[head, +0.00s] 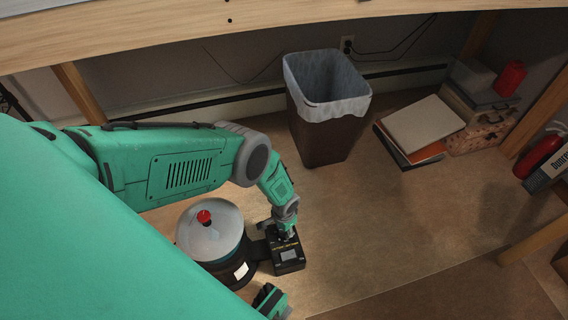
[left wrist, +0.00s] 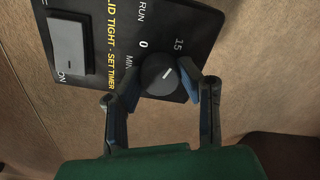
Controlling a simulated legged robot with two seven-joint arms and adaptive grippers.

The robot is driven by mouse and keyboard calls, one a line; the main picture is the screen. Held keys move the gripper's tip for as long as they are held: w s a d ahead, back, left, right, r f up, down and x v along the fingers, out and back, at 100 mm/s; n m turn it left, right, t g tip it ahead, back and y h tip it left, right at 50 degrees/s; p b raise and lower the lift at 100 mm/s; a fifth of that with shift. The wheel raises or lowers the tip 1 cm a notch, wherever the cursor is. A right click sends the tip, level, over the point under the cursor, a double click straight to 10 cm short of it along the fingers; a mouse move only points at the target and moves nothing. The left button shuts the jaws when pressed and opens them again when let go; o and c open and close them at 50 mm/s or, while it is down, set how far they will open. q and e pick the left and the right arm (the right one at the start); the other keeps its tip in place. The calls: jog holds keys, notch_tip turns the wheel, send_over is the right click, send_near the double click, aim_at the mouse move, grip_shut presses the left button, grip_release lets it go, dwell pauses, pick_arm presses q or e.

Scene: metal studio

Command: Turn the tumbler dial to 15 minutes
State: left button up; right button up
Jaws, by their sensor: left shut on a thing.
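The tumbler (head: 205,247), with a pale lid and red knob, stands on the floor beside my left arm. Its black control box (head: 288,262) is attached at its right. In the left wrist view the black dial (left wrist: 159,74) sits below the printed 0 and 15. What seems to be my right gripper (head: 270,299) is partly visible at the bottom edge, apart from the box.
A grey on/off switch (left wrist: 69,45) is on the same panel, left of the dial. A lined waste bin (head: 328,130) stands behind. Binders (head: 420,128), boxes (head: 482,128) and a red extinguisher (head: 538,156) are at right. The floor right of the box is clear.

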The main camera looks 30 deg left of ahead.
pick_arm(q)
jog(key=shift+w, duration=0.2)
jog(key=o, duration=1.1)
jog(key=shift+o, duration=0.2)
jog(key=shift+s, duration=0.1)
jog(key=shift+r, duration=0.4)
notch_tip(320, 180, up, 11)
